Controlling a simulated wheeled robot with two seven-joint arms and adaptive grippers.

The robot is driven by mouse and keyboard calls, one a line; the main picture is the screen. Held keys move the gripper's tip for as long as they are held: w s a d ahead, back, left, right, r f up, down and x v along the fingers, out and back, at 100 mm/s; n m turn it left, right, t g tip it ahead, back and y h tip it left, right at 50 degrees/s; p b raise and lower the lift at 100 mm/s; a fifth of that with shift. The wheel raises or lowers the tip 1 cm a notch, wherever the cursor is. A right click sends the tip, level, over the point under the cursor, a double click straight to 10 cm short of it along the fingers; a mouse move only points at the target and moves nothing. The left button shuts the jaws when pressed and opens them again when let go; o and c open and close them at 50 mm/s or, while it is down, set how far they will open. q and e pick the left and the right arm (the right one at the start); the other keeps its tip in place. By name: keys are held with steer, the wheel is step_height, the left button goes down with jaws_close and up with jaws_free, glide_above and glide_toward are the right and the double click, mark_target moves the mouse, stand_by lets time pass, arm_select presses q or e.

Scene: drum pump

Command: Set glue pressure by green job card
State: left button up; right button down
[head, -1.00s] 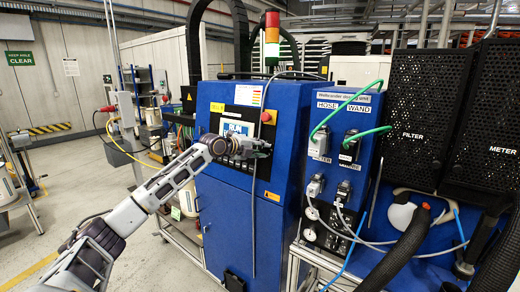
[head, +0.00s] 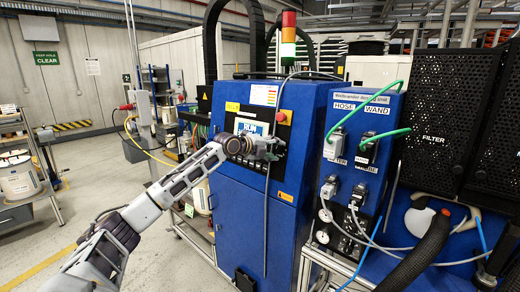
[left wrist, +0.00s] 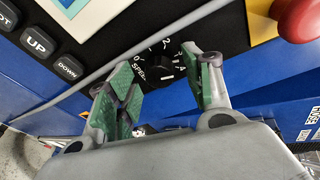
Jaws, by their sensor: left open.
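My left gripper (head: 270,148) is in front of the control panel on the blue machine (head: 240,205). In the left wrist view its two green-padded fingers (left wrist: 165,80) are spread open on either side of a black round knob (left wrist: 168,68) with a numbered scale and a partly hidden label that seems to read SPEED. I cannot tell whether the fingers touch it. A screen (head: 251,128) showing RUN sits above the gripper. A small green card (head: 189,211) hangs low left of the machine; its text is too small to read. My right gripper is not in view.
A red button (left wrist: 298,18) is right of the knob; UP (left wrist: 37,41) and DOWN (left wrist: 68,67) buttons are left. A blue HOSE/WAND unit (head: 360,110) with cables and small gauges (head: 323,237) below stands right. Black perforated cabinets (head: 440,120) are farther right. Open floor lies left.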

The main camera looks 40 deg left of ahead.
arm_select(q)
steer(key=v, duration=0.8)
steer(key=shift+s, duration=0.15)
stand_by(0.7)
steer(key=shift+s+d+r, duration=0.1)
steer(key=shift+s, duration=0.2)
steer(key=shift+s+r, duration=0.1)
steer(key=shift+s, duration=0.25)
steer(key=shift+s, duration=0.15)
steer(key=shift+s+a+r, duration=0.25)
steer(key=shift+s+a, duration=0.15)
steer(key=shift+s, duration=0.25)
steer(key=shift+a, duration=0.1)
stand_by(0.6)
